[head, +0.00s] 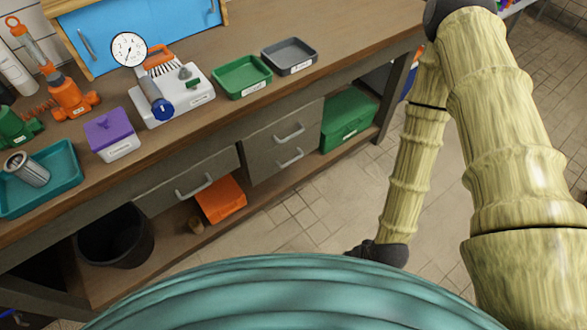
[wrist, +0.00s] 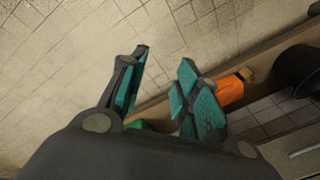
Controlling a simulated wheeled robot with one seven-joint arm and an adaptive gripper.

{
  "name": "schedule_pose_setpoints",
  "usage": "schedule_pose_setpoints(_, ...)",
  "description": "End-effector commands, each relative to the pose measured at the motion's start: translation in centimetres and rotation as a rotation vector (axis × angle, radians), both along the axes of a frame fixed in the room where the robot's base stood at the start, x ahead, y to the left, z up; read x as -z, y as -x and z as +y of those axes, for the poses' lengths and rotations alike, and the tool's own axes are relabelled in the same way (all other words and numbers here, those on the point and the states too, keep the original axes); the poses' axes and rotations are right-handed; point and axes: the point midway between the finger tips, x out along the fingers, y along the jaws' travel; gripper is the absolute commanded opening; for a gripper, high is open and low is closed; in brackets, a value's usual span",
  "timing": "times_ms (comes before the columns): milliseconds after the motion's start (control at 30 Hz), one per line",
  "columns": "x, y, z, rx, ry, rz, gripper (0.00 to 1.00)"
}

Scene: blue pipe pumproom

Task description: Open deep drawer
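A wooden workbench (head: 225,130) has grey drawers under its top. A wide drawer (head: 150,200) with one bar handle (head: 194,187) is at the left. A unit to its right has an upper handle (head: 289,132) and a lower handle (head: 290,157). All the drawers look shut; I cannot tell which is the deep one. My gripper (wrist: 165,78) is open and empty in the wrist view, its teal-padded fingers apart over the floor. In the head view its dark wrist end hangs right of the drawers, clear of them, with the fingers hidden.
On the lower shelf are a black bin (head: 115,237), an orange box (head: 221,199) and a green box (head: 348,120). The bench top holds green (head: 242,77) and grey (head: 289,56) trays, a gauge (head: 129,49) and a purple bin (head: 112,134). Tiled floor before the bench is clear.

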Motion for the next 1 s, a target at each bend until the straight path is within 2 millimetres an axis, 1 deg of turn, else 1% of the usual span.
schedule_pose_setpoints(33, 2.2, -1.3, 0.7, 0.024, -0.029, -0.024, 0.32)
schedule_pose_setpoints(200, 5.0, -5.5, 3.3, 0.105, -0.133, -0.101, 0.32)
schedule_pose_setpoints(267, 5.9, -7.0, 4.1, 0.134, -0.171, -0.128, 0.32)
schedule_pose_setpoints(400, 7.7, -10.6, 5.9, 0.201, -0.263, -0.187, 0.32)
schedule_pose_setpoints(600, 9.5, -15.6, 8.1, 0.287, -0.398, -0.267, 0.32)
schedule_pose_setpoints(700, 10.2, -18.2, 9.1, 0.329, -0.469, -0.306, 0.32)
schedule_pose_setpoints(867, 10.9, -22.2, 10.3, 0.395, -0.586, -0.365, 0.32)
schedule_pose_setpoints(1000, 11.1, -25.6, 11.2, 0.446, -0.692, -0.415, 0.32)
